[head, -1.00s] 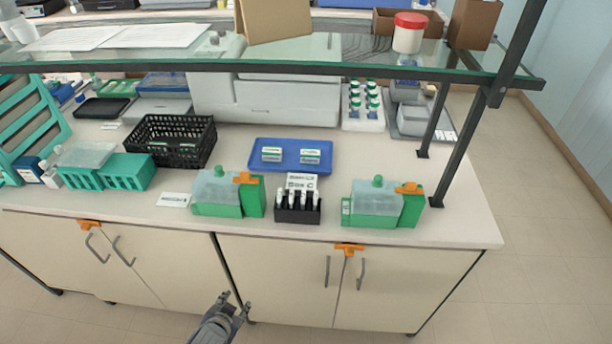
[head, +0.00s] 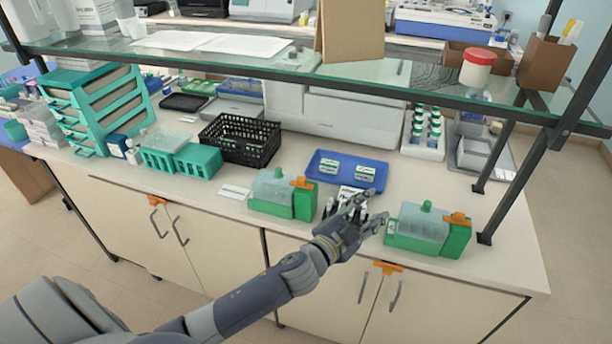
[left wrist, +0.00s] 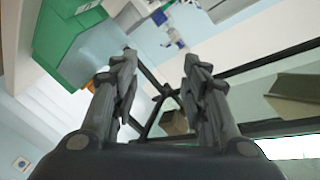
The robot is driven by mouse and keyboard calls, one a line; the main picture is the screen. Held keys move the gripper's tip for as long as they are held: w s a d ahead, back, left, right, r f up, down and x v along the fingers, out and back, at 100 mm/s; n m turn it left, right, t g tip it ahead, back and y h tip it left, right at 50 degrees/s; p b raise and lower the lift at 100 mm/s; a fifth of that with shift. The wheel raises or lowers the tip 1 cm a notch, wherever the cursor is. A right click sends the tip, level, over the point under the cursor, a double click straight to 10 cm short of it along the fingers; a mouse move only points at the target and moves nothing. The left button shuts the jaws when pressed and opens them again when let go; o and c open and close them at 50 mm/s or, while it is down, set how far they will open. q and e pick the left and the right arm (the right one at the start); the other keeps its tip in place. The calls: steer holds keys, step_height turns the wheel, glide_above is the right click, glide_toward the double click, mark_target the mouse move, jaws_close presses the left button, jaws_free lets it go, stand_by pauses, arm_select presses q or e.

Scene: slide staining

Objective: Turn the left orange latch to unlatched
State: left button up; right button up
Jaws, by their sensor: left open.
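An orange latch (head: 157,200) sits at the top of the left pair of cabinet doors. A second orange latch (head: 388,268) sits above the right pair of doors. Orange pieces also show on the left green box (head: 301,184) and the right green box (head: 457,219) on the counter. My right gripper is not in view.
A glass shelf (head: 270,62) on dark posts overhangs the counter. A blue tray (head: 316,176), a black basket (head: 240,158) and teal racks (head: 200,166) stand behind the counter's front edge. The space before the left cabinet doors (head: 130,220) looks clear.

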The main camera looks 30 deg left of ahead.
arm_select(q)
steer(key=s+d+r+m+g+h, duration=0.2)
steer(key=d+r+m+g+h, duration=0.4)
steer(key=d+r+m+h, duration=0.95)
steer(key=m+g+y+p, duration=0.2)
steer(key=m+g+y, duration=0.5)
steer(key=y, duration=1.3)
glide_toward(301, 178)
steer(key=shift+m, duration=0.25)
steer(key=p+x, duration=0.2)
steer(key=x, duration=0.5)
steer(key=shift+f+p, duration=0.15)
steer(key=shift+p, duration=0.15)
steer(key=shift+w+f, duration=0.25)
steer(key=shift+f, duration=0.35)
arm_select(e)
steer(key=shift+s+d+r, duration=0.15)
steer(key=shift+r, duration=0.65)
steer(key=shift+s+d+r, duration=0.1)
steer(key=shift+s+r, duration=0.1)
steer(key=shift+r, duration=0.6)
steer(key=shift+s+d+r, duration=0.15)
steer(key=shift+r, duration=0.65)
